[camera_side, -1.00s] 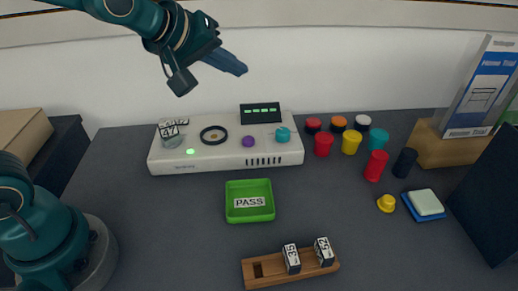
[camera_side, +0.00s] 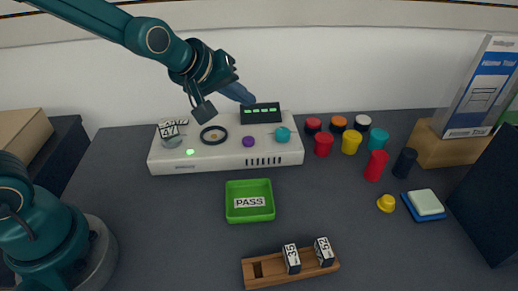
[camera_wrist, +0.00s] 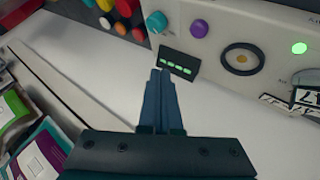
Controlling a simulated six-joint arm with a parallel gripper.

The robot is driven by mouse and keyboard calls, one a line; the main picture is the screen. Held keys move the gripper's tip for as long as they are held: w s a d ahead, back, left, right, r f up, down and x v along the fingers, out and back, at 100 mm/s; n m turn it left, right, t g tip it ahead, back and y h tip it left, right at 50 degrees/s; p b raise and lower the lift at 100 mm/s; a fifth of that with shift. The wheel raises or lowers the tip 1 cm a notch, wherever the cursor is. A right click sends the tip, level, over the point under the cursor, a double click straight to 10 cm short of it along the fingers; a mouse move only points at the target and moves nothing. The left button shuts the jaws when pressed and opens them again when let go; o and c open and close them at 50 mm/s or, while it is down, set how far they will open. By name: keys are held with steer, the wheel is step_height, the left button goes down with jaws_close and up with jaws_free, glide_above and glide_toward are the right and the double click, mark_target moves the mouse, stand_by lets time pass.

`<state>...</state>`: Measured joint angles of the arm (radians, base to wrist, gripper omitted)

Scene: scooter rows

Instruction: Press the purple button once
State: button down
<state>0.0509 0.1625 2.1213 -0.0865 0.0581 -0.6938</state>
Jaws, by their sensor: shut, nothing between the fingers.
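The purple button (camera_side: 248,142) is a small round knob on top of the white console (camera_side: 225,160), between a black ring and a teal knob. It also shows in the wrist view (camera_wrist: 199,28), beyond and to the right of my fingertips. My gripper (camera_side: 246,98) is above the back of the console, close to the small black display with green marks (camera_side: 260,113). In the wrist view my blue fingers (camera_wrist: 160,72) are together with nothing between them, and they point toward the display. My gripper is apart from the purple button. I cannot tell its exact height.
The console also carries a black ring (camera_side: 213,135), a teal knob (camera_side: 283,134) and a green light (camera_side: 190,152). A green PASS tray (camera_side: 249,217) and a wooden rack (camera_side: 266,282) lie in front. Several coloured cylinders (camera_side: 324,144) stand to the right.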

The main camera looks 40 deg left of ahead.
mark_target(246, 142)
steer(key=shift+f, duration=3.4)
steer(key=shift+f, duration=0.2)
steer(key=shift+f, duration=0.25)
steer(key=shift+f, duration=0.45)
steer(key=shift+r, duration=0.9)
steer(key=shift+r, duration=0.1)
steer(key=shift+r, duration=2.4)
